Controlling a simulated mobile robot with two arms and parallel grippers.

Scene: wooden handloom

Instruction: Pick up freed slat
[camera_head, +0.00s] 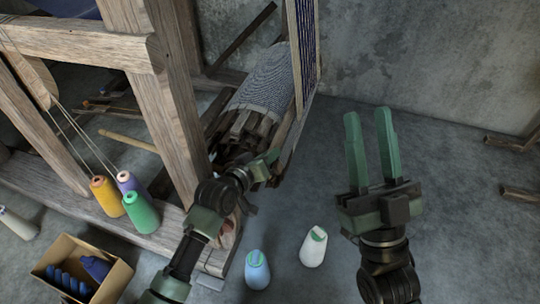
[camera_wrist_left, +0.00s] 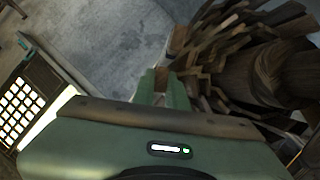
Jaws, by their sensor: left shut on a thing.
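My left gripper (camera_head: 268,164) is low beside the loom's post, at the near end of a bundle of wooden slats (camera_head: 246,126) under a rolled patterned cloth. In the left wrist view its green fingers (camera_wrist_left: 165,82) are shut on a small brown wooden piece, which looks like a slat (camera_wrist_left: 162,76); only a little of it shows between the fingertips. The many splayed slats (camera_wrist_left: 215,55) lie just beyond and to the right of the fingers. My right gripper (camera_head: 368,116) is open and empty, raised over the bare floor at the right.
The wooden loom post (camera_head: 165,110) stands close to my left arm. Yarn cones, yellow (camera_head: 107,196), green (camera_head: 141,213) and purple (camera_head: 130,184), stand on the base beam. Blue (camera_head: 257,270) and white (camera_head: 313,248) cones and a cardboard box (camera_head: 110,280) are nearer. Floor at right is mostly clear.

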